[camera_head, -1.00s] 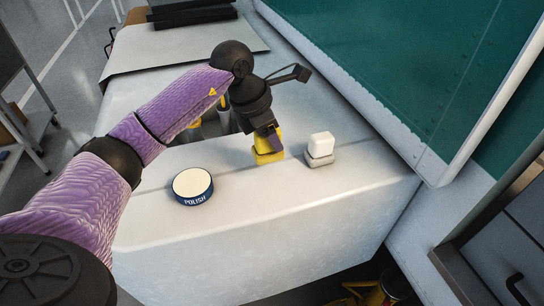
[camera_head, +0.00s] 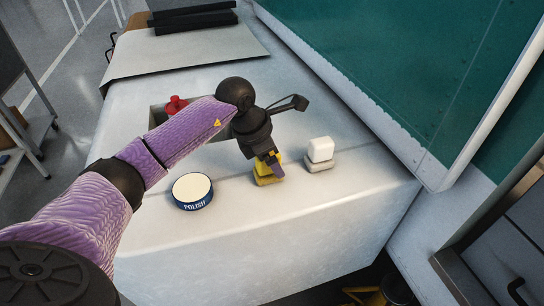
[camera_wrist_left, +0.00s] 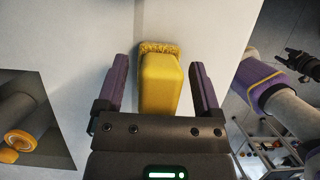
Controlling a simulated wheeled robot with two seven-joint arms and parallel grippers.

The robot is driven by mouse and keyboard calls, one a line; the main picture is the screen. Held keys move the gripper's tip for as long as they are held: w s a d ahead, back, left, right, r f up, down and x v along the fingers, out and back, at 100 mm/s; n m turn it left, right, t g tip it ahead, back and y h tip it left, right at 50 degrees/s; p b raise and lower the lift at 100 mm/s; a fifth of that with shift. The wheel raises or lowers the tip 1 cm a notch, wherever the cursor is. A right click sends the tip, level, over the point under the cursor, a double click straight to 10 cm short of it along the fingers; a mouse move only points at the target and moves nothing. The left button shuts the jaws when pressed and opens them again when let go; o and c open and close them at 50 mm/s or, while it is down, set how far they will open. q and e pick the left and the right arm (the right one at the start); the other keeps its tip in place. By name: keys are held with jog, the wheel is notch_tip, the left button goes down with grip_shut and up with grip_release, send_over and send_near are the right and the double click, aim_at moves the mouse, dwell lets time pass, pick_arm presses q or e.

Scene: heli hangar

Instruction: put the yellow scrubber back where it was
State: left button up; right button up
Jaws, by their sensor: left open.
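The yellow scrubber (camera_head: 268,181) is on the pale worktop, between the polish tin and a white block. In the left wrist view the yellow scrubber (camera_wrist_left: 160,82) has a bristly edge at its far end and a smooth body towards my gripper. My left gripper (camera_head: 272,166) comes down over it from above. In the left wrist view the fingers of my left gripper (camera_wrist_left: 162,88) are open on either side, with gaps to it. Part of the scrubber is hidden by the gripper in the head view. My right gripper (camera_wrist_left: 301,65) seems to show small at the right edge; its jaws are unclear.
A blue polish tin (camera_head: 192,190) is to the left. A white block on a grey base (camera_head: 320,150) is to the right. A recess behind my arm holds a red item (camera_head: 176,104). A green panel (camera_head: 400,75) rises at the right. The worktop's front edge is close.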

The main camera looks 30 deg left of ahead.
pick_arm(q)
jog(key=shift+r, duration=0.3)
jog(key=v, duration=1.1)
jog(key=shift+r, duration=0.35)
jog(key=shift+a, duration=0.15)
